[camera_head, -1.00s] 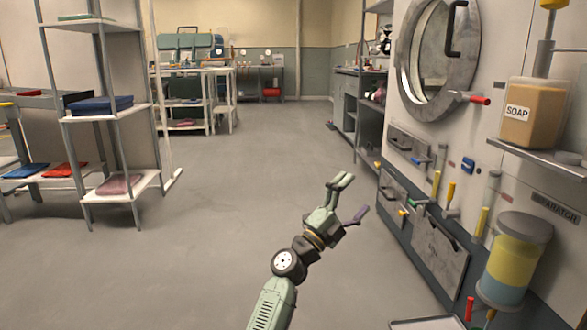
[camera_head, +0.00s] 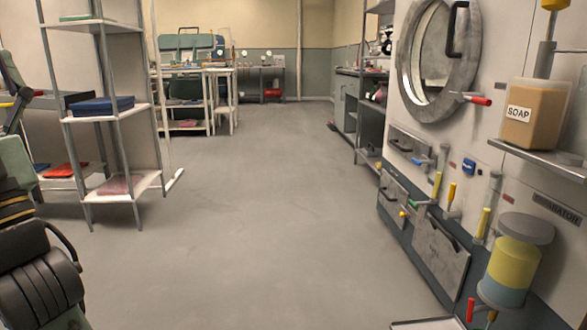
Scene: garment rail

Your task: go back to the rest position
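My arm (camera_head: 38,275) is folded up along the left edge of the head view, close to the camera. A large black joint and pale green links of it show there. I cannot make out my gripper's fingers in this view, so whether it is open or shut does not show.
A wire-frame shelf (camera_head: 112,116) with a folded dark blue cloth (camera_head: 101,105) stands at the left, near my arm. The grey floor (camera_head: 250,220) in the middle is clear. At the right is a machine wall with a round door (camera_head: 440,60), a soap container (camera_head: 535,112) and a yellow jar (camera_head: 512,265).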

